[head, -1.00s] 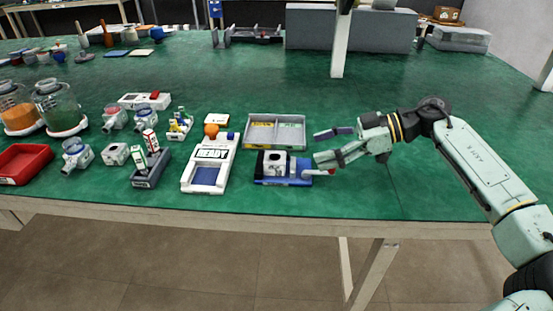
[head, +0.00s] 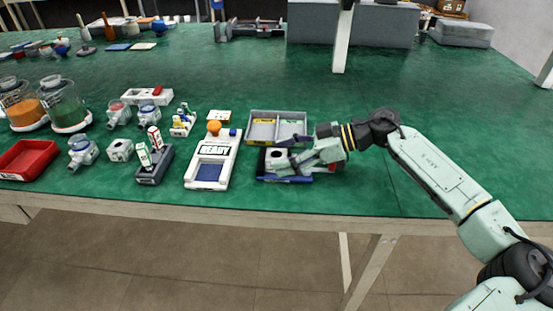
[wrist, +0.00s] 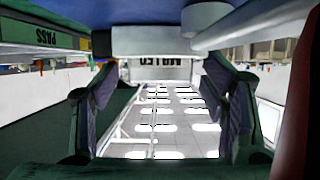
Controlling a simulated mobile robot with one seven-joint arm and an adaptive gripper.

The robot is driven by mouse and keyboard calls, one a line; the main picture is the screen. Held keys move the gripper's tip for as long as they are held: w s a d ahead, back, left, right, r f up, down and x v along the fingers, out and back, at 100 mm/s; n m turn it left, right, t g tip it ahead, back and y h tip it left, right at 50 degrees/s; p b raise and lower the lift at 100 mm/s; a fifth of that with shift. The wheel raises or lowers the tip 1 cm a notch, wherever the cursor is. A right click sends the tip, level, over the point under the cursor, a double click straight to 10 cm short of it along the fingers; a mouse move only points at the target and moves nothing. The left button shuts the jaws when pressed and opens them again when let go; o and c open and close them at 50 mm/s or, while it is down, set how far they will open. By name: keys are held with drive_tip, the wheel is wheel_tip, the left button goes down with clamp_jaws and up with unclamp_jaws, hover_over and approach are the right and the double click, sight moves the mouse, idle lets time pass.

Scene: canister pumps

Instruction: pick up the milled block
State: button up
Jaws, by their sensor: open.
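The milled block is the pale block (head: 276,159) with a dark round hole, sitting in the blue-based fixture (head: 272,179) near the table's front edge. My gripper (head: 291,158) is low at the block's right side, fingers pointing left towards it. In the wrist view, the two dark finger pads of my gripper (wrist: 164,105) are wide apart. A white face with partly cut-off lettering, seemingly the block (wrist: 158,69), shows ahead between them. The gap looks empty nearer the camera. I cannot tell whether either finger touches the block.
A grey divided tray (head: 252,133) with yellow and green labels stands right behind the fixture. A white device reading READY (head: 211,172) is to the left. A similar pale block (head: 120,150) and a red tray (head: 28,160) lie farther left. Table right of my arm is clear.

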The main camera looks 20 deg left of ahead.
drive_tip(key=shift+c, duration=0.4)
drive_tip(key=c, duration=1.4)
drive_tip(key=shift+r, duration=0.1)
